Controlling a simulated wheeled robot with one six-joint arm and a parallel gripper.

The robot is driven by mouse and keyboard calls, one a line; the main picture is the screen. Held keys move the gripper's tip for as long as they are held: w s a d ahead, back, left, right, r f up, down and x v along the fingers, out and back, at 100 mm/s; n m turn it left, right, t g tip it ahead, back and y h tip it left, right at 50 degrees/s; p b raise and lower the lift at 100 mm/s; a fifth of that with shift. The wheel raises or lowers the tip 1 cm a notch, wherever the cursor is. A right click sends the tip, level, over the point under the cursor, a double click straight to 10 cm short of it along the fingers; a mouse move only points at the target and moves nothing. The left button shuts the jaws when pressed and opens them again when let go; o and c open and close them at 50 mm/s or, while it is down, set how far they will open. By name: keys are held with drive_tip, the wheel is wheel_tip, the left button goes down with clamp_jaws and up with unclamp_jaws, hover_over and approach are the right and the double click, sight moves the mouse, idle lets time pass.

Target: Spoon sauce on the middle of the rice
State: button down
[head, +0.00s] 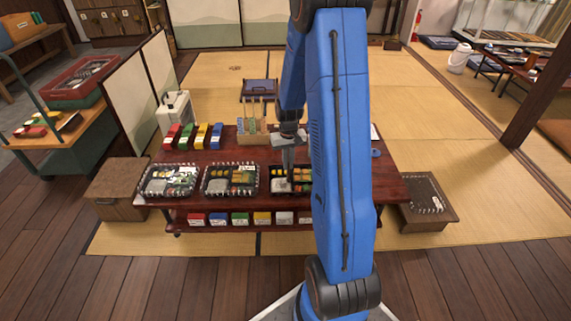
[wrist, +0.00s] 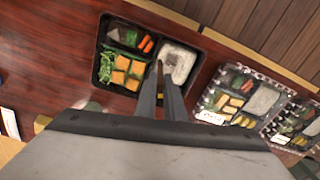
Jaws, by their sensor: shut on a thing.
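An open black lunch box (head: 272,171) stands on the dark red table, below my gripper (head: 288,158). It also shows in the wrist view (wrist: 97,70), with white rice (wrist: 181,58) in one compartment, and orange pieces with greens and carrot sticks in others. In the head view the rice (head: 281,186) is at the box's near left. My gripper (wrist: 163,92) points down at the rice's edge, shut on a thin thing, likely a spoon (wrist: 160,66), mostly hidden between the fingers. I cannot tell whether it touches the rice or carries sauce.
Two lunch boxes with clear lids (head: 168,180) (head: 230,179) stand to the left on the table (head: 330,205). Behind are coloured containers (head: 202,136) and a wooden holder (head: 252,139) with upright sticks. My blue arm hides the table's right part.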

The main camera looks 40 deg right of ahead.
idle(0.3)
drive_tip(key=shift+r, duration=3.55)
drive_tip(key=shift+s, duration=0.1)
